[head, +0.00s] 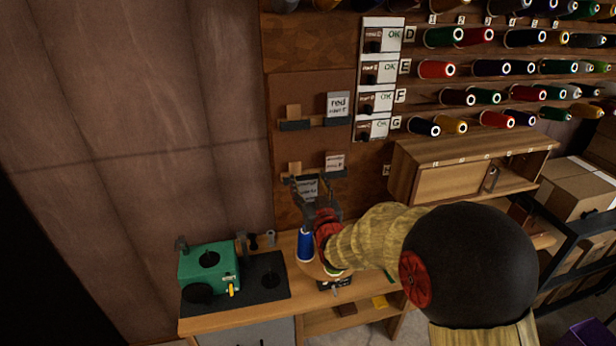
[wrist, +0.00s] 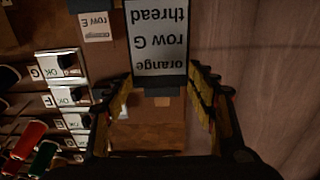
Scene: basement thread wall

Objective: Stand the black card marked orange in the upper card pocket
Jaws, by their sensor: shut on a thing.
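My gripper (head: 308,184) is shut on a dark-edged card (head: 307,190) with a pale face. In the wrist view the card (wrist: 158,40) reads "orange row G thread", upside down, and my fingers (wrist: 160,82) are at its two side edges. The card is in front of the board, around the height of the lower ledges. The upper card pocket (head: 295,126) is a dark ledge with a wooden strip behind it, and no card shows in it. The lower pocket is partly hidden behind my gripper and the card.
OK-marked panels (head: 378,72) and thread spools lie right. A blue spool (head: 304,246) and green machine (head: 209,264) stand below.

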